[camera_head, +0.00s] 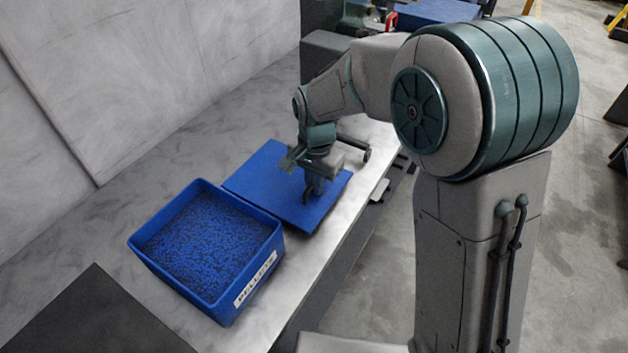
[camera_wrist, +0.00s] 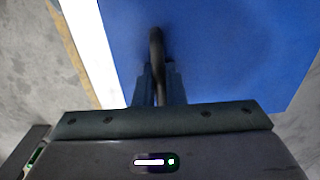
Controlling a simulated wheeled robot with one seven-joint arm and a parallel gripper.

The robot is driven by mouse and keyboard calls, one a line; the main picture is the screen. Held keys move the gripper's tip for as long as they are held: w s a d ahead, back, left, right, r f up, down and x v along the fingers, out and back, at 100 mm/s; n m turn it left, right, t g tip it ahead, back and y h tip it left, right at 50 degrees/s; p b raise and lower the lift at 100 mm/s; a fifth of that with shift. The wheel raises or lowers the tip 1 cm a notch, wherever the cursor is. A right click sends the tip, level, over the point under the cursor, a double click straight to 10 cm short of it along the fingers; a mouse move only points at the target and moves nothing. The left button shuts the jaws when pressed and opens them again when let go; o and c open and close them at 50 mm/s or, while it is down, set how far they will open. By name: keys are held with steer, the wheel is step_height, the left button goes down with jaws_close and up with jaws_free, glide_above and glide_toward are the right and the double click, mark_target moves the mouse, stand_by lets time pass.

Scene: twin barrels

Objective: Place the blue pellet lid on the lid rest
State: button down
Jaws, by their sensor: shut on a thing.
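The blue pellet lid (camera_head: 265,180) is a flat square panel just beyond the blue pellet bin (camera_head: 258,268), over the worktop. It looks about level; I cannot tell whether it touches the surface beneath. My gripper (camera_head: 307,196) is above the lid, shut on its dark handle. In the wrist view, my gripper's fingers (camera_wrist: 158,88) close around the dark curved handle (camera_wrist: 156,45), with the blue lid (camera_wrist: 235,50) spread beneath. The bin is uncovered and full of blue and dark pellets. I cannot clearly identify the lid rest; a dark flat panel (camera_head: 95,318) lies at the lower left.
The pale worktop (camera_head: 205,140) has free room behind the bin and lid. A wall (camera_head: 150,70) stands along its back. The worktop's front edge (camera_head: 335,255) runs to the right of the bin. Grey machinery (camera_head: 322,55) stands beyond the far end.

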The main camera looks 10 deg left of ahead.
steer(key=c, duration=1.5)
jaws_free()
step_height(320, 180, up, 12)
steer(key=s+d+f+n+t, duration=0.1)
steer(key=s+d+n, duration=0.1)
steer(key=s+d, duration=0.5)
steer(key=s+d+f+n+t, duration=0.1)
steer(key=s+d, duration=0.7)
steer(key=d, duration=0.8)
steer(key=shift+s+d+f+n+t, duration=0.2)
steer(key=shift+f+n+t, duration=0.1)
steer(key=shift+n, duration=0.4)
steer(key=shift+a, duration=0.1)
